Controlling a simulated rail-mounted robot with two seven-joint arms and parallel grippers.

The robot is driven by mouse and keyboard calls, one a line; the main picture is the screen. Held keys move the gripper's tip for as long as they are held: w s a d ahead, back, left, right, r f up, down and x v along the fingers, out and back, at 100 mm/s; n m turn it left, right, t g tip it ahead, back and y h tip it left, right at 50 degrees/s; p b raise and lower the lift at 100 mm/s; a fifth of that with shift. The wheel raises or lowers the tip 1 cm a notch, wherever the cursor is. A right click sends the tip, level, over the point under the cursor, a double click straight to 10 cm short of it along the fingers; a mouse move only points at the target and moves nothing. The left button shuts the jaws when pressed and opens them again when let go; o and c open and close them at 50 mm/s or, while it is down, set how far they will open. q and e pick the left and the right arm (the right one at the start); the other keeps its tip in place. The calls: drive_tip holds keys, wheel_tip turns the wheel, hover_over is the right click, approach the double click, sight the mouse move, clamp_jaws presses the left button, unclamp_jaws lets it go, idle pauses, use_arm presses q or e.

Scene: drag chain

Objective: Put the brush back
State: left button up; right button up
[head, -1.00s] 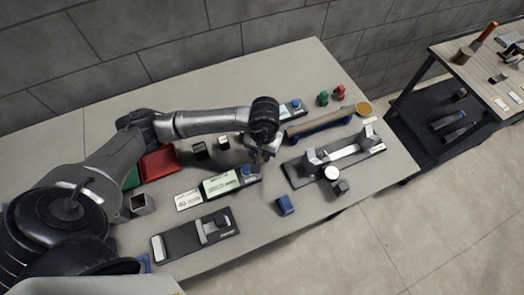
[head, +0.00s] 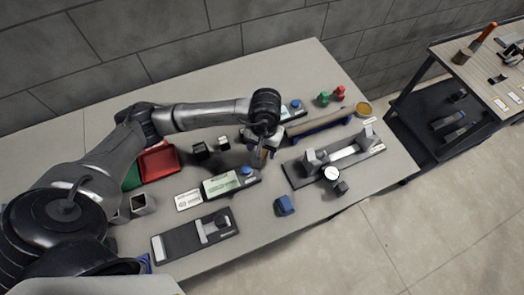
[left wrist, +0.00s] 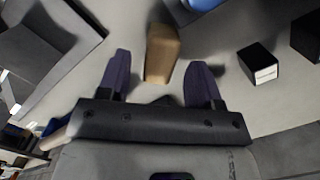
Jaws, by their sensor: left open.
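My left gripper (head: 262,152) hangs over the middle of the table. In the left wrist view its two dark fingers (left wrist: 158,62) are open and apart. A tan, wood-coloured block-like piece (left wrist: 162,50), which may be the brush or its handle, shows between and beyond the fingertips, with gaps on both sides. In the head view the gripper and wrist mostly hide that spot. I cannot make out any bristles. My right gripper is in neither view.
A long tan rod (head: 322,125) lies on blue supports behind right. A labelled board (head: 219,185) lies to the left, a blue block (head: 285,205) in front, a red tray (head: 159,161) farther left.

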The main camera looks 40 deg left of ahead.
use_arm(q)
wheel_tip(320, 180, up, 9)
drive_tip(key=w, duration=0.1)
drive_tip(key=shift+a, duration=0.25)
